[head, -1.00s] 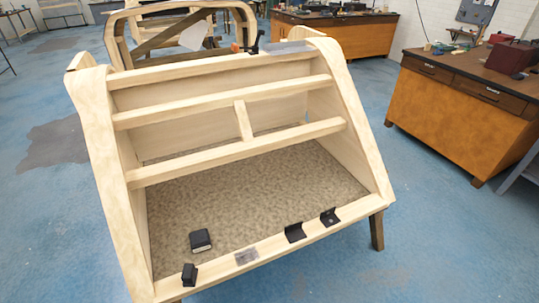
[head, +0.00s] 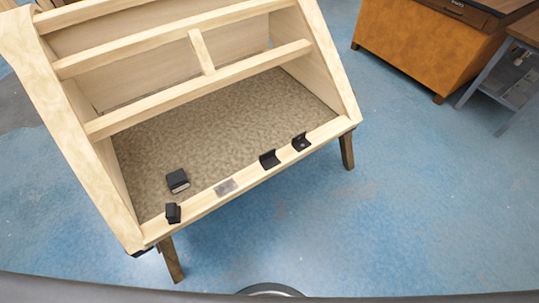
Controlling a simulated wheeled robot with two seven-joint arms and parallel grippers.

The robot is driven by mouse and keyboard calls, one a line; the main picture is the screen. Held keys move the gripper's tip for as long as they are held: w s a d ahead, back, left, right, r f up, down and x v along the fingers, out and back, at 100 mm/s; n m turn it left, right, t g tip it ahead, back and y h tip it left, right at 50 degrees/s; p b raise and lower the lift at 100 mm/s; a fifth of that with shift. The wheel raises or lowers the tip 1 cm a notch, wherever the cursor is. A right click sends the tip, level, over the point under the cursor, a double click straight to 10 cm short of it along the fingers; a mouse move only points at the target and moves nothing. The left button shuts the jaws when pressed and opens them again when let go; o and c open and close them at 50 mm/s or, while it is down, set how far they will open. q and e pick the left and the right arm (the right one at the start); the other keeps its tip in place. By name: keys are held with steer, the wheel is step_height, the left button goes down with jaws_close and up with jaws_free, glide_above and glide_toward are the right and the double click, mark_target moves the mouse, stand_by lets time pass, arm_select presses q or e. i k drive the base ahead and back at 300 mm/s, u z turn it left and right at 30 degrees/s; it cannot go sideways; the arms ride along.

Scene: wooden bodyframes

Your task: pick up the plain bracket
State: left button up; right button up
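Two black L-shaped brackets sit on the front rail of the wooden bodyframe (head: 205,201). The left one (head: 269,159) looks plain. The right one (head: 301,142) seems to have a small mark or hole on its face, though it is small in the picture. A small black block (head: 173,213) stands at the rail's left end. Another black block with a pale front edge (head: 178,180) lies on the speckled floor panel inside. Neither of my grippers is in view.
A grey metallic patch (head: 225,187) lies on the rail between the blocks and brackets. The bodyframe stands on wooden legs (head: 347,151). An orange-brown cabinet (head: 425,45) and a grey metal stand (head: 497,85) are at the upper right. The blue floor (head: 380,225) in front is clear.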

mark_target(268, 160)
steer(key=u, duration=0.05)
steer(key=k, duration=0.55)
steer(key=z, duration=0.65)
steer(key=i, duration=1.25)
steer(key=z, duration=0.05)
